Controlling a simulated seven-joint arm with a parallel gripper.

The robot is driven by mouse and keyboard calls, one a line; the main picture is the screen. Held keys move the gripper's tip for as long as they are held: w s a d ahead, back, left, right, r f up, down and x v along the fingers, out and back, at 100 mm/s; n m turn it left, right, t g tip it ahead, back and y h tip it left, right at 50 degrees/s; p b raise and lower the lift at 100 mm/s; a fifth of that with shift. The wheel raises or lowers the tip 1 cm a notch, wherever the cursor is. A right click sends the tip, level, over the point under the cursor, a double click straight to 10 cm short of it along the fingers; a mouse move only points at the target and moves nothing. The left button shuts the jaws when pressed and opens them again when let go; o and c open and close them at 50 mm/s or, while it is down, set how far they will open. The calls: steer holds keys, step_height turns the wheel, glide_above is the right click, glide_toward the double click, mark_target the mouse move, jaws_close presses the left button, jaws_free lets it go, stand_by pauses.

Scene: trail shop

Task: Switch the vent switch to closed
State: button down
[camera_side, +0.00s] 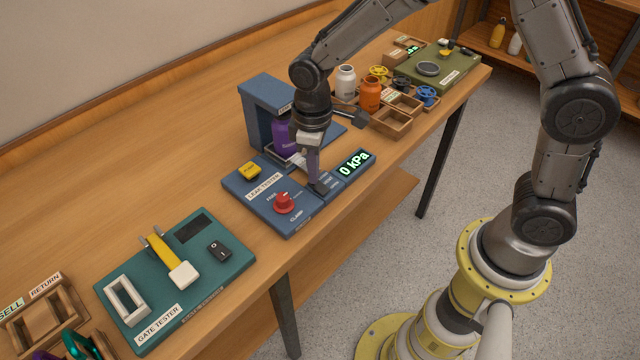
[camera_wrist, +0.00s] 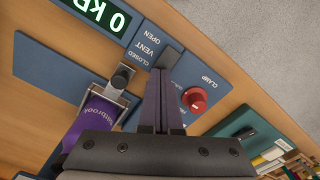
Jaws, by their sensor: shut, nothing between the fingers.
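The vent switch (camera_side: 320,188) is a small dark block on the blue leak tester panel (camera_side: 262,205), beside printed OPEN, VENT and CLOSED labels. In the wrist view the dark switch (camera_wrist: 169,56) lies just past my fingertips. My gripper (camera_side: 313,181) points down at the switch with its fingers together and nothing between them; it also shows in the wrist view (camera_wrist: 164,74). The fingertips are touching or very close to the switch; I cannot tell which. They partly cover it, and its tilt is not clear.
A red knob (camera_side: 284,203) and yellow button (camera_side: 248,170) are on the same panel. A purple bottle (camera_side: 281,134) stands in the tester's frame behind my gripper. The display (camera_side: 355,163) reads 0 kPa. A green gate tester (camera_side: 215,277) is at left; jars and wooden trays are beyond.

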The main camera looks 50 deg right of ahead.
steer(key=shift+f, duration=0.4)
steer(key=shift+r, duration=3.55)
step_height(320, 180, up, 6)
steer(key=t, duration=0.2)
glide_above(324, 180)
steer(key=s+d+r+m+t, duration=0.2)
steer(key=s+d+r, duration=0.3)
steer(key=s+r, duration=0.2)
steer(key=s+d+f+m+t, duration=0.1)
steer(key=s+d+f+m, duration=0.1)
steer(key=s, duration=1.1)
steer(key=shift+s+d+f+m+t, duration=0.25)
steer(key=shift+d+m, duration=0.3)
steer(key=shift+m, duration=0.45)
